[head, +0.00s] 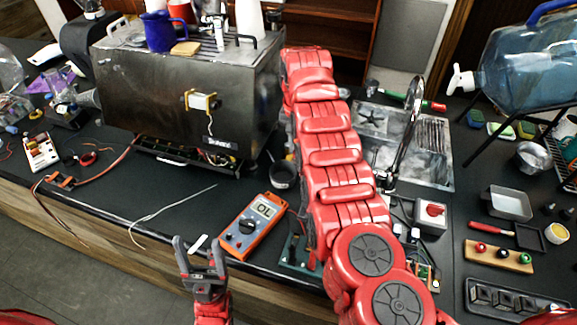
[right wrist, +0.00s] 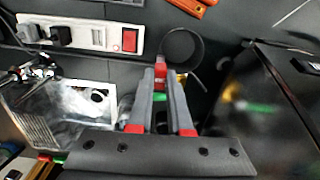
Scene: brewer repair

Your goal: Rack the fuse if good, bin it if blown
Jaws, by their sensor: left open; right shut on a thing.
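My left gripper (head: 201,250) is open at the counter's front edge. A small white strip (head: 198,243) shows between its fingers; I cannot tell whether it is a fuse or whether the gripper touches it. The orange multimeter (head: 253,226) lies to the right of that gripper, its display reading OL. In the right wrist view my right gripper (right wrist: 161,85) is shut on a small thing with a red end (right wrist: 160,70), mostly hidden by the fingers. I cannot tell whether it is a fuse. In the head view that gripper is hidden behind my red arm. No rack or bin is identifiable with certainty.
The steel brewer (head: 190,95) stands at the back left. A sink (head: 430,150) is right of my arm. A power strip (right wrist: 85,35) has a red switch. At right are a black compartment tray (head: 510,298), a wooden block (head: 497,256) with coloured knobs and a grey tray (head: 507,203).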

